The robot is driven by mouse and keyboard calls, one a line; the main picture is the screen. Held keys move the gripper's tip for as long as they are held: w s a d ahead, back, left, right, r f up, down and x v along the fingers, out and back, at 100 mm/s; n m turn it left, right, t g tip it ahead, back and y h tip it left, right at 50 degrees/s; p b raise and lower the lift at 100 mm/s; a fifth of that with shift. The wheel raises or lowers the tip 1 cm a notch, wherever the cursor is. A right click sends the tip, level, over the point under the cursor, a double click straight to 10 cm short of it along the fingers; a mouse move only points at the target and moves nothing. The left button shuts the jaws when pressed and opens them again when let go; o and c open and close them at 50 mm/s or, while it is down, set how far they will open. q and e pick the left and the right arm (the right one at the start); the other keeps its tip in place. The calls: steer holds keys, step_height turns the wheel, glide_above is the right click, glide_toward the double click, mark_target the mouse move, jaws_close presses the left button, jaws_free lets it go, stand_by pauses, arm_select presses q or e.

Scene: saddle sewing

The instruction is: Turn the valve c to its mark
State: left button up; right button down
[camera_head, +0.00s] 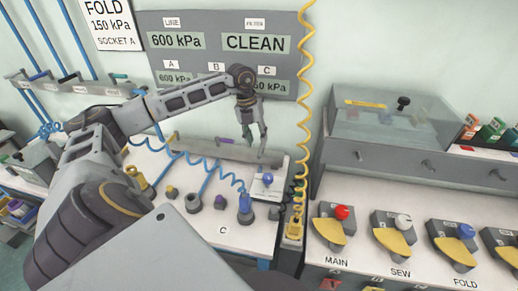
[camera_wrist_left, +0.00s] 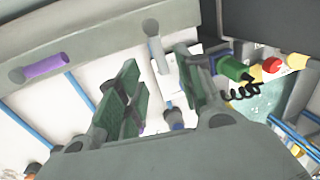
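A long grey pipe bar (camera_head: 205,148) runs along the back of the white bench and carries valve levers. One purple lever (camera_head: 225,141) shows on it, also in the left wrist view (camera_wrist_left: 45,65). A grey lever (camera_wrist_left: 158,57), which seems to be valve c, stands out from the bar in the left wrist view; its mark cannot be made out. My left gripper (camera_head: 257,146) is at the right end of the bar. In the left wrist view its fingers (camera_wrist_left: 157,75) are apart, with the grey lever between their tips; contact cannot be told. My right gripper is out of view.
A pressure panel (camera_head: 222,55) hangs behind the arm, its C reading partly hidden. A coiled yellow hose (camera_head: 303,95) hangs just right of the gripper. A blue plug (camera_head: 245,205) and several sockets stand on the bench. A clear-topped box (camera_head: 390,120) stands at right.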

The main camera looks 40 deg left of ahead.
mark_target(260, 152)
arm_select(q)
steer(key=x, duration=0.4)
steer(key=shift+d+f, duration=0.1)
steer(key=shift+f, duration=0.4)
steer(key=c, duration=0.7)
jaws_close()
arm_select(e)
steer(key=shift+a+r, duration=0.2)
